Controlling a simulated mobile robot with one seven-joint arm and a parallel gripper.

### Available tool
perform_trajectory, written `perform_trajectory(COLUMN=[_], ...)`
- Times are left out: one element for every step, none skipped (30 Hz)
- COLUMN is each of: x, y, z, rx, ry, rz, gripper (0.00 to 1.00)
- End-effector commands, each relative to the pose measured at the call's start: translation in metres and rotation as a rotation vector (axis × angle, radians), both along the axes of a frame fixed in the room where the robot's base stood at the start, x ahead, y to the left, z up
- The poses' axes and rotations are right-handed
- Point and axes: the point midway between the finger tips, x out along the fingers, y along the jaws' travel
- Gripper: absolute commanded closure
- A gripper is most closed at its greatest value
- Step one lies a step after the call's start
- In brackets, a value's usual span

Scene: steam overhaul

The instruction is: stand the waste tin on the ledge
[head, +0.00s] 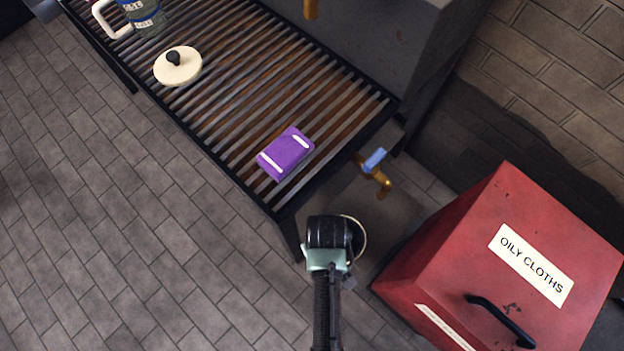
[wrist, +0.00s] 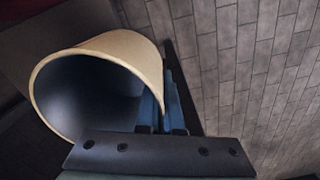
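An open round tin with a cream rim and a dark inside, apparently the waste tin (wrist: 105,48), fills the left of the wrist view with its mouth facing the camera. My gripper's blue fingers (wrist: 168,105) are close together at the right side of its wall and look shut on it. In the head view my gripper (head: 335,232) hangs in front of the slatted rack's near corner. Only a thin pale curve of the tin's rim (head: 361,232) shows beside it; the rest is hidden by my arm. I cannot tell which surface is the ledge.
The slatted rack (head: 237,118) holds a purple block (head: 286,154), a cream lid (head: 178,66) and a jug (head: 145,17). A brass tap with a blue handle (head: 374,161) juts out nearby. A red "OILY CLOTHS" bin (head: 460,245) stands right. The tiled floor at left is clear.

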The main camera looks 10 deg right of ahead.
Motion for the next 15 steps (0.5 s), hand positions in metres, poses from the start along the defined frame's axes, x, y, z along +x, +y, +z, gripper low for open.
perform_trajectory(x=[0.006,0.008,0.011,0.013,0.015,0.018,0.020,0.022,0.026,0.027,0.029,0.032,0.034,0.037,0.040], y=[-0.006,-0.009,-0.012,-0.015,-0.018,-0.022,-0.024,-0.027,-0.031,-0.034,-0.037,-0.040,-0.043,-0.046,-0.050], z=[-0.004,-0.005,-0.005,-0.006,-0.006,-0.007,-0.007,-0.008,-0.008,-0.009,-0.009,-0.006,-0.006,-0.007,-0.007], rx=[-0.001,-0.001,-0.001,-0.001,-0.001,-0.001,-0.001,-0.001,-0.002,-0.002,-0.001,0.000,0.000,-0.001,0.000], ry=[-0.003,-0.004,-0.004,-0.003,-0.003,-0.004,-0.004,-0.003,-0.005,-0.005,-0.003,-0.002,-0.002,-0.001,-0.002], rz=[-0.002,-0.003,-0.004,-0.003,-0.002,-0.002,-0.002,-0.002,-0.003,-0.004,-0.003,-0.002,-0.002,-0.003,-0.002], gripper=[1.00,1.00,1.00,1.00,1.00,1.00,1.00,1.00,1.00,1.00,1.00,1.00,1.00,1.00,1.00])
